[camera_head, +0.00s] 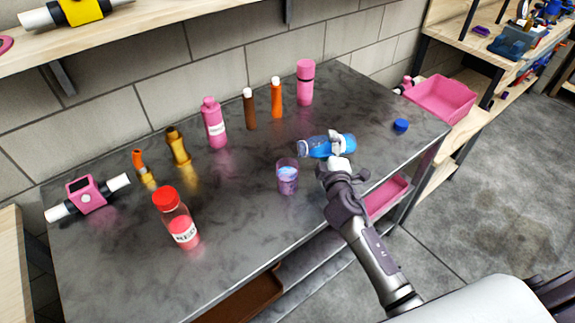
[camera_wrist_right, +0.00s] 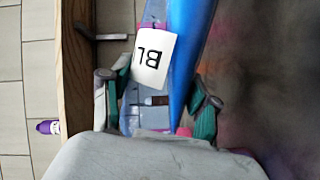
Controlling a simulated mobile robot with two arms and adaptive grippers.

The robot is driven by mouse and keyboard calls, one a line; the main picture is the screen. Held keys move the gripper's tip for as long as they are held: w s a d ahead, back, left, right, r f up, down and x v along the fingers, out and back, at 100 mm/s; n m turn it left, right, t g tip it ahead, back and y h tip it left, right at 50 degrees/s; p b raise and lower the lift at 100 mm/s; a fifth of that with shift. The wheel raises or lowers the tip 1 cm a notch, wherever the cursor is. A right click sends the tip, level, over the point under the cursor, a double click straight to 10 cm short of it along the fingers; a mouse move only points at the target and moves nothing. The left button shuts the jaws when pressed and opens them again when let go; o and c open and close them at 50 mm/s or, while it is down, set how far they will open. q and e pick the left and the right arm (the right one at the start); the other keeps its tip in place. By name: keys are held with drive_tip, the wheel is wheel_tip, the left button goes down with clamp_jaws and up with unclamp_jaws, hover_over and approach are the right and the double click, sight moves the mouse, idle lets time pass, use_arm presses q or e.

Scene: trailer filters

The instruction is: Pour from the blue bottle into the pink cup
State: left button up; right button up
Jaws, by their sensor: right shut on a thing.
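The blue bottle (camera_head: 318,147) lies almost level in my right gripper (camera_head: 338,146), its open, clear end pointing left. In the right wrist view the bottle (camera_wrist_right: 190,50), with a white label reading "BL", sits between the green-padded fingers of the right gripper (camera_wrist_right: 158,100), which is shut on it. The pink cup (camera_head: 287,184) looks translucent pinkish purple and stands upright on the grey table, with bluish contents showing inside. The bottle's mouth shows just above and right of the cup's rim; I see no clear stream between them. My left gripper is out of view.
A blue cap (camera_head: 401,125) lies on the table (camera_head: 250,220) to the right. A red-capped bottle (camera_head: 177,220) stands at front left. A pink bottle (camera_head: 214,124), a brown bottle (camera_head: 249,110), an orange bottle (camera_head: 276,100) and a pink flask (camera_head: 305,83) line the back.

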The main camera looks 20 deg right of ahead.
drive_tip(key=shift+a+r+n+b, duration=0.35)
drive_tip(key=shift+r+n, duration=0.25)
drive_tip(key=shift+r, duration=0.1)
idle(1.5)
drive_tip(key=shift+r+n+t+b, duration=0.3)
drive_tip(key=shift+r+n+t, duration=0.2)
drive_tip(key=shift+r+n, duration=0.1)
idle(1.2)
